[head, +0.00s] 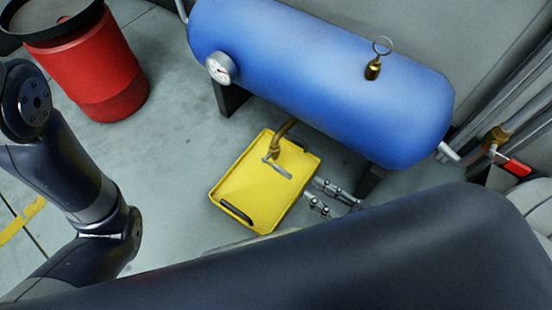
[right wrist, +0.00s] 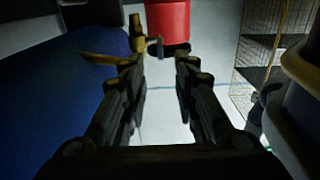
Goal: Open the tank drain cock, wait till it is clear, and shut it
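The tank drain cock (head: 274,154) is a brass fitting with a grey T-shaped handle (head: 277,168), on a bent brass pipe below the blue tank (head: 320,75). It hangs over a yellow tray (head: 245,205) on the floor. My right gripper (head: 318,195) is open and empty, beside the tray's right edge, to the right of the handle and apart from it. In the right wrist view the two fingers (right wrist: 160,65) are spread, and the brass cock (right wrist: 137,35) is ahead at upper left. I cannot tell whether the cock is open. My left gripper is outside the views.
A red drum (head: 100,75) stands at upper left. The tank carries a gauge (head: 221,68) and a brass ring-topped valve (head: 374,68). A red-handled valve (head: 516,167) sits on piping at right. A wire rack (right wrist: 270,45) shows in the right wrist view. Floor left of the tray is clear.

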